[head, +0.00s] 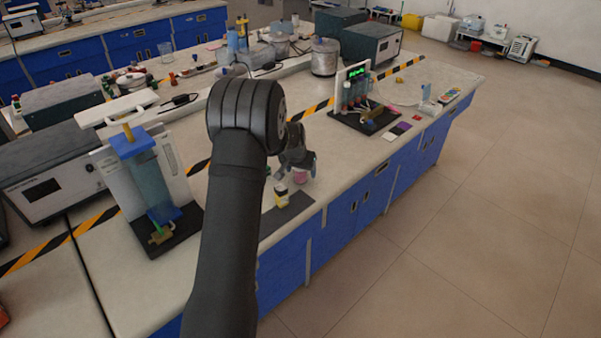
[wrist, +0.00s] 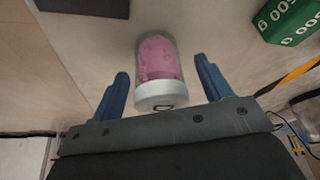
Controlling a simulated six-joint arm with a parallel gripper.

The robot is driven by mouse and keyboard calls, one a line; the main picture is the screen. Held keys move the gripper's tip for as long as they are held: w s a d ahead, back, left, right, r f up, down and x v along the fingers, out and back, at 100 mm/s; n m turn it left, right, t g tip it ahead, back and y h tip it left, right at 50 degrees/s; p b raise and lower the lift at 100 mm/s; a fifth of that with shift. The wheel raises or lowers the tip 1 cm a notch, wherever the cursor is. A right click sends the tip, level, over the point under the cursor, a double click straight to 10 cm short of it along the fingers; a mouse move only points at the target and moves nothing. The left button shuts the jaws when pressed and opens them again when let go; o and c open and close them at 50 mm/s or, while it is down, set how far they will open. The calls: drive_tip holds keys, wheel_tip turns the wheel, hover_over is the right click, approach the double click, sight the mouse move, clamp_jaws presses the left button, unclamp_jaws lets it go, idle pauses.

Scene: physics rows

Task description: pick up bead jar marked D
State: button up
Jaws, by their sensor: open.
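A clear jar of pink beads with a white lid (wrist: 157,70) lies between my fingers in the wrist view. A dark mark on the lid's side looks like a D, but it is small and unclear. In the head view its pink body (head: 301,177) shows on the bench just below my gripper (head: 297,163). My gripper (wrist: 162,70) is open, with one blue finger on each side of the jar and a visible gap on both sides. The fingers do not appear to touch it.
A yellow-and-white jar (head: 281,195) stands close by, next to a dark mat (head: 290,214) at the bench's front edge. A green block with white lettering (wrist: 291,20) is at the right in the wrist view.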

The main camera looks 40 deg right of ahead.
drive_tip(key=shift+d+f, duration=0.1)
drive_tip(key=shift+f, duration=0.1)
drive_tip(key=c, duration=1.1)
